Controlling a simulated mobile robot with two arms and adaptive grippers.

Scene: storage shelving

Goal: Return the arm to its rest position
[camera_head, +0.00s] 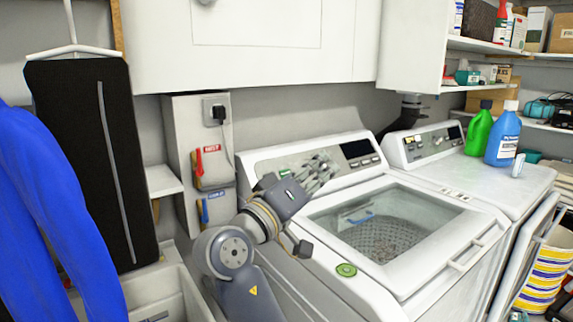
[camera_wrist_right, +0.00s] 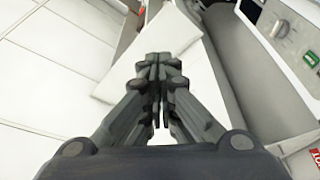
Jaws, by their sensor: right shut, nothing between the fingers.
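My right arm rises from the bottom of the head view, left of the front washing machine (camera_head: 335,285). My right gripper (camera_head: 322,168) is at its upper end, in front of that machine's control panel (camera_head: 365,152). In the right wrist view the fingers of my right gripper (camera_wrist_right: 157,85) are together and hold nothing. From these frames I cannot tell whether the gripper touches the panel. My left gripper does not show.
A white cabinet (camera_head: 260,40) hangs above. A wall box with red and blue valves (camera_head: 205,150) stands left of my arm. Green (camera_head: 479,130) and blue (camera_head: 503,135) bottles stand on the right machine. Blue clothing (camera_head: 55,215) and a black garment bag (camera_head: 90,150) hang at left.

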